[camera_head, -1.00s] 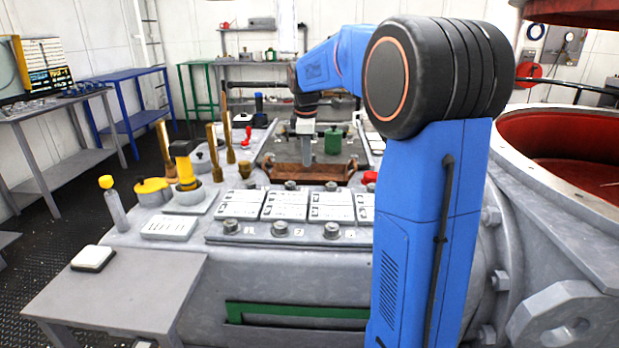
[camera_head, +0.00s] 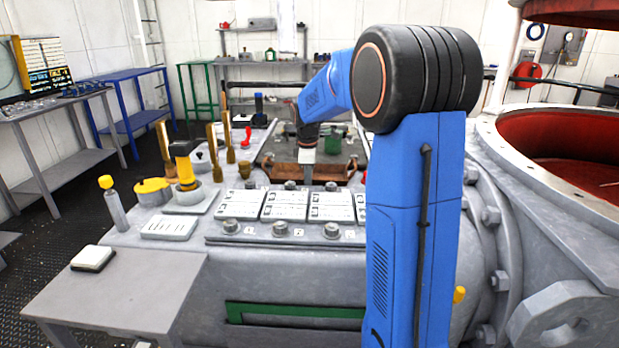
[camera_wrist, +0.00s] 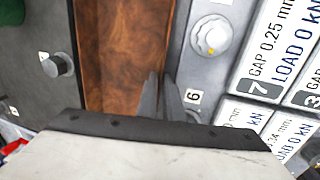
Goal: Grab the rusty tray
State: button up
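The rusty tray (camera_head: 300,170) is a long brown tray set in the top of the grey machine in the head view. Its brown inner face fills the upper middle of the wrist view (camera_wrist: 122,50). My gripper (camera_head: 307,160) is down at the tray, its tips too small to make out in the head view. In the wrist view its two dark fingers (camera_wrist: 161,85) stand at the tray's right edge with a narrow gap between them. Whether they grip the tray's wall is unclear.
White labelled plates (camera_head: 287,205) and grey knobs lie in front of the tray. A green canister (camera_head: 333,143) stands behind it. Brass-handled levers (camera_head: 229,145) and a yellow-topped part (camera_head: 184,165) rise at the left. A large red-lined drum (camera_head: 560,150) is at the right.

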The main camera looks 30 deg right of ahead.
grip_shut()
jog(key=shift+r, duration=0.15)
dwell(1.4)
